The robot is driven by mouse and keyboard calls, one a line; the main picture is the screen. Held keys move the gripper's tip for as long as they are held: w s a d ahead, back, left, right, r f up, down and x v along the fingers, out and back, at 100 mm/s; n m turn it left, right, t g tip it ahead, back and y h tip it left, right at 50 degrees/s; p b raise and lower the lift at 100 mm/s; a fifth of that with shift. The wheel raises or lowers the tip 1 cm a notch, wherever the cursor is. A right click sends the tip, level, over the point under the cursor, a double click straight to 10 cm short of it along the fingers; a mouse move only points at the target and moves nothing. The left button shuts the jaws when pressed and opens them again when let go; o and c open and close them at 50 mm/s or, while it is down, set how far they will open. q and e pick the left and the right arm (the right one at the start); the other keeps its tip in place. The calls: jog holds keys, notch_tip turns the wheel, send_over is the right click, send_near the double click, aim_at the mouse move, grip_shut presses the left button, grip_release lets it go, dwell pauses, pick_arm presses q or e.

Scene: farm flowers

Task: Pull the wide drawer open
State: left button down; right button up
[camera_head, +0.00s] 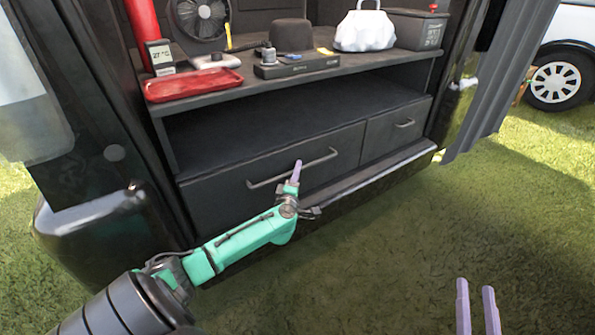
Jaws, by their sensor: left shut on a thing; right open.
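The wide drawer (222,196) is the left, broader one of two dark drawers under the shelf. Its front looks flush with the cabinet, so it appears closed. Its long bar handle (318,160) runs across the front. My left gripper (296,168) is at the middle of this handle, its pale purple fingers shut on the bar. The exact contact is partly hidden by the fingers. My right gripper (477,304) is at the bottom right, over the grass, with its two fingers apart and nothing between them. It is well away from the drawer.
A narrow drawer (394,130) is to the right. The shelf above holds a red tray (193,85), a fan (200,18), a black hat (291,35) and a white bag (365,30). A ledge (375,172) runs below the drawers. Open grass (400,235) lies in front.

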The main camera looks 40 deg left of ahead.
pick_arm(q)
jog(key=shift+d+f, duration=0.1)
pick_arm(e)
jog(key=shift+f, duration=0.15)
dwell(0.3)
